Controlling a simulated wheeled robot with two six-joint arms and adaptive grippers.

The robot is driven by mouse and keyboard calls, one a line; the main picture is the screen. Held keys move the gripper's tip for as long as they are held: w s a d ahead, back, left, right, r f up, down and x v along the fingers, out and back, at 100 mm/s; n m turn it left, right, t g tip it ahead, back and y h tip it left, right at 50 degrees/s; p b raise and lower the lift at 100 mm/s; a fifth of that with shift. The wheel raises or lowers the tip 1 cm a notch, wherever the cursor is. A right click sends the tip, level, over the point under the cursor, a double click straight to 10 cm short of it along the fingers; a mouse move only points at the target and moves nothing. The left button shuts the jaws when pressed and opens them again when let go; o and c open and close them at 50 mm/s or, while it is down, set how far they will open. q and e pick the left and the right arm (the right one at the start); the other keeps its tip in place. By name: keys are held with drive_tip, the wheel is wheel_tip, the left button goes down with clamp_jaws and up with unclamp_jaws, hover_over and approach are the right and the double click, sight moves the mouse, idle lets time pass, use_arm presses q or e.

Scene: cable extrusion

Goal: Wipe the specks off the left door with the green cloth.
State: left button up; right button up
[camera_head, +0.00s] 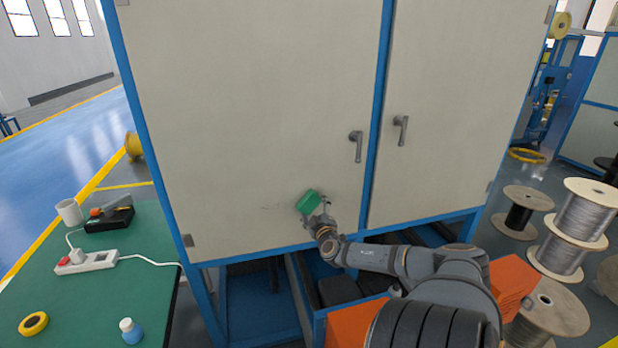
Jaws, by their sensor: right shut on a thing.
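The left door (240,110) is a cream panel in a blue frame, shut, with a grey handle (357,146) at its right edge. My right gripper (314,212) is shut on the green cloth (308,201), at the lower right part of the left door. The cloth looks to be at or very near the door surface; contact cannot be told for certain. A few faint dark specks (265,208) show on the door left of the cloth. Any specks behind the cloth and gripper are hidden. My left gripper is not in view.
The right door (455,100) with its own handle (401,130) is shut. Wire spools (583,215) stand at the right.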

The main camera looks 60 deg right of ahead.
sight(256, 209)
drive_tip(key=shift+s+d+r+p, duration=0.15)
drive_tip(key=shift+s+d+p, duration=0.2)
drive_tip(key=shift+s+d, duration=0.6)
drive_tip(key=shift+w, duration=0.1)
drive_tip(key=shift+w+a, duration=0.25)
drive_tip(key=shift+w, duration=0.05)
drive_tip(key=shift+w+a, duration=0.9)
drive_tip(key=shift+a, duration=0.15)
drive_tip(key=shift+w+a+b, duration=0.45)
drive_tip(key=shift+w+a, duration=0.75)
drive_tip(key=shift+a, duration=0.25)
drive_tip(key=shift+w+a+b, duration=0.45)
drive_tip(key=shift+w+a, duration=0.7)
drive_tip(key=shift+a, duration=0.25)
drive_tip(key=shift+w+a+b, duration=0.55)
drive_tip(key=shift+w+a, duration=0.2)
drive_tip(key=shift+a, duration=0.1)
drive_tip(key=shift+w+a, duration=0.4)
drive_tip(key=shift+w+a+b, duration=0.55)
drive_tip(key=shift+w+a, duration=0.25)
drive_tip(key=shift+a, duration=0.2)
drive_tip(key=shift+w+a, duration=0.35)
drive_tip(key=shift+a, duration=0.1)
drive_tip(key=shift+w+a+b, duration=0.65)
drive_tip(key=shift+w+a, duration=0.1)
drive_tip(key=shift+a, duration=0.1)
drive_tip(key=shift+w+a, duration=0.4)
drive_tip(key=shift+a, duration=0.1)
